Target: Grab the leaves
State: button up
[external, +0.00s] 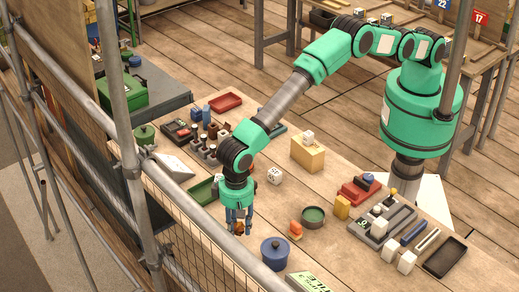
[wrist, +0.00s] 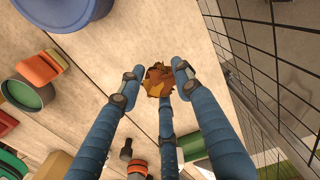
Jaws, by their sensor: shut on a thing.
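The leaves are a small orange-brown clump (wrist: 158,80) in the wrist view, between the fingertips of my gripper (wrist: 157,85). My gripper has three blue fingers, and they close around the clump. In the external view my gripper (external: 238,230) points down near the front edge of the table, beside the mesh fence. The leaves (external: 239,228) show there as a small brown spot between the fingers. I cannot tell whether the clump touches the table.
A round green dish (external: 313,217) and an orange-red item (external: 295,230) are further right. A wire mesh fence (wrist: 265,60) runs close along the table's front edge. Several tools and trays crowd the table behind.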

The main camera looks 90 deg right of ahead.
jog(key=s+d, duration=0.7)
jog(key=s+d+r+p, duration=0.1)
jog(key=s+d, duration=0.3)
jog(key=shift+d, duration=0.15)
dwell(0.6)
jog(key=shift+s, duration=0.1)
